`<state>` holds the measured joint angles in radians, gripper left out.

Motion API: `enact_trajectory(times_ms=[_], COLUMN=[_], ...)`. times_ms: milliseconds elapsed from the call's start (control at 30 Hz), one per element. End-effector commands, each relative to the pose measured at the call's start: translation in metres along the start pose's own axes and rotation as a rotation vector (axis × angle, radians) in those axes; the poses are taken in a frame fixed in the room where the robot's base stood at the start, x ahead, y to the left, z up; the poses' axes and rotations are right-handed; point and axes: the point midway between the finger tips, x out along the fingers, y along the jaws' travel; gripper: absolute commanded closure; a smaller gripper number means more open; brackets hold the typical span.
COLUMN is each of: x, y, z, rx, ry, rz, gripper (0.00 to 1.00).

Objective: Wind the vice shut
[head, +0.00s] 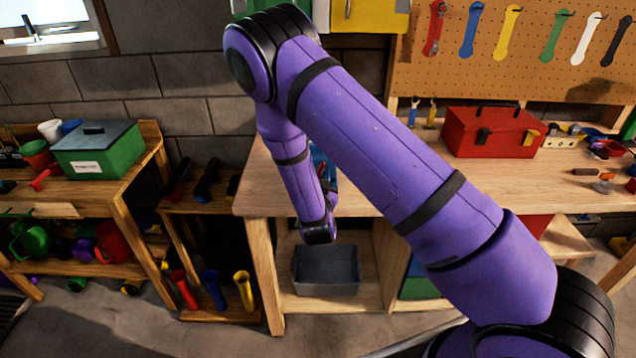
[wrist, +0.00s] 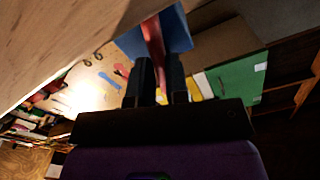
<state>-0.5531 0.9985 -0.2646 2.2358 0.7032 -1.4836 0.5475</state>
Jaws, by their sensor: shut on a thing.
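The vice (head: 319,158) is a blue body on the workbench, mostly hidden behind my arm in the head view. In the wrist view its blue body (wrist: 177,32) is close ahead, with a red bar (wrist: 153,38), apparently its handle, in front of it. My gripper (wrist: 160,68) has its two dark fingers on either side of the red bar's end and is shut on it. In the head view the fingers are hidden behind my wrist. How far apart the vice's jaws stand cannot be seen.
The workbench (head: 470,185) carries a red toolbox (head: 490,132) and small loose parts at right. A grey bin (head: 326,270) stands on the shelf below my wrist. A low rack with coloured tubes (head: 243,290) and a shelf with a green box (head: 97,150) stand at left.

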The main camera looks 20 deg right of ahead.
Motion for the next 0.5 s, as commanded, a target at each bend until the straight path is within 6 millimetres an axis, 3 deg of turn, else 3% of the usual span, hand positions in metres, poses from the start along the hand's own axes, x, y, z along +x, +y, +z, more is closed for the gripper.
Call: enact_trajectory(times_ms=[133, 167, 267, 500], x=[-0.0017, -0.0017, -0.0014, -0.0006], y=[-0.0003, -0.0003, -0.0002, 0.0000], z=[0.0011, 0.0011, 0.0009, 0.0004], rx=[0.000, 0.000, 0.000, 0.000], ry=[-0.004, -0.004, -0.003, -0.001], rz=[0.000, 0.000, 0.000, 0.000], gripper=[1.00, 0.83, 0.60, 0.60])
